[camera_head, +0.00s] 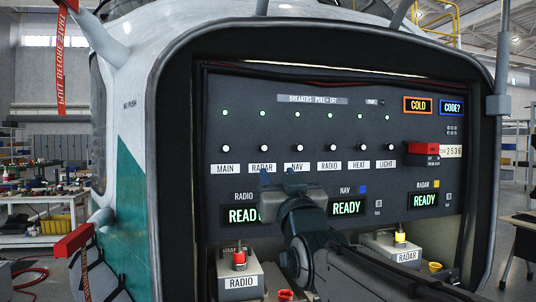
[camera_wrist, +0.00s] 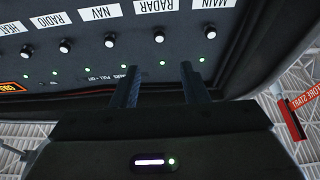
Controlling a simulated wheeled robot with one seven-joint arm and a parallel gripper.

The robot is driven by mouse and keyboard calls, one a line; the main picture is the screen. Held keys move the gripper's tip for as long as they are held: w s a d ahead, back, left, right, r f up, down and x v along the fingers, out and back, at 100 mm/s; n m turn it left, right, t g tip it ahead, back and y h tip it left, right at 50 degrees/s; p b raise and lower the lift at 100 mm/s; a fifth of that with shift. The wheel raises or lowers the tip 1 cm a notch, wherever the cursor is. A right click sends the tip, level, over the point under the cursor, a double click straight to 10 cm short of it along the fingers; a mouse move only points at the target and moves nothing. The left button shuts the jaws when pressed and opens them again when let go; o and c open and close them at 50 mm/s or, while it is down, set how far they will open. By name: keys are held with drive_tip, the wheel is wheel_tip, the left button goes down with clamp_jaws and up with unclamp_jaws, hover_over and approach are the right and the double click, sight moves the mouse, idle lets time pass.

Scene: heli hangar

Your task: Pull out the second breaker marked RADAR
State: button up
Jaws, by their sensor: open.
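The breaker marked RADAR (camera_head: 261,148) is a small white-capped knob, second from the left in the breaker row, above its RADAR label (camera_head: 261,167). A green light shows above it. In the wrist view, turned upside down, the RADAR breaker (camera_wrist: 157,37) lies just beyond the fingertips, sideways between their lines. My gripper (camera_head: 277,175) is open and empty, in front of the panel just below the RADAR and NAV labels. Its two dark fingers (camera_wrist: 160,68) stand apart in the wrist view and do not hold the knob.
The MAIN breaker (camera_head: 225,148) and NAV breaker (camera_head: 297,148) flank it closely on the dark panel (camera_head: 330,118). A red guarded switch (camera_head: 423,148) is at the right. Below stand a RADIO box (camera_head: 241,282) and a RADAR box (camera_head: 406,257). The panel sits in a thick frame.

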sight(264, 149)
drive_tip(key=p+x, duration=0.3)
drive_tip(key=x, duration=0.9)
drive_tip(key=shift+w+f+p, duration=0.1)
drive_tip(key=shift+f+p, duration=0.05)
drive_tip(key=shift+p, duration=0.15)
clamp_jaws()
